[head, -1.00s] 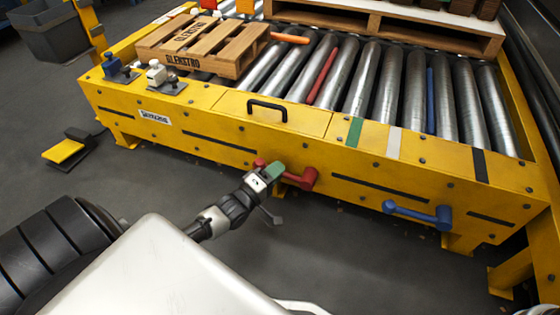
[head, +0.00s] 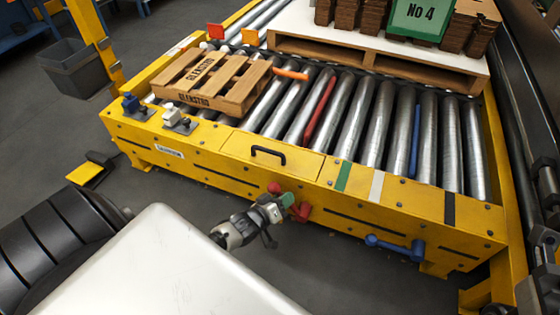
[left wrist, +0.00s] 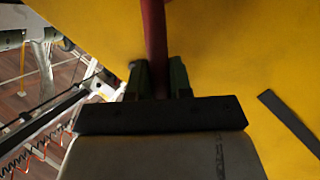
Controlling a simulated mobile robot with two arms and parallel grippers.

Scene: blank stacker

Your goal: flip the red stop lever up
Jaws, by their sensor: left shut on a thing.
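The red stop lever shows on the front face of the yellow conveyor frame (head: 215,156). Its red hub (head: 303,213) is to the right and its red knob (head: 274,188) to the upper left. My left gripper (head: 287,200) is at the lever, between knob and hub, and hides part of its bar. In the left wrist view, the red bar (left wrist: 154,45) runs down between the two green-tipped fingers, and the gripper is shut on it. My right gripper is not in view.
A blue lever (head: 396,246) is on the same face to the right. A black handle (head: 268,153) is above. A small wooden pallet (head: 240,91) lies on the rollers, and a larger loaded pallet (head: 375,62) stands behind. A yellow foot pedal (head: 85,174) is on the floor at left.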

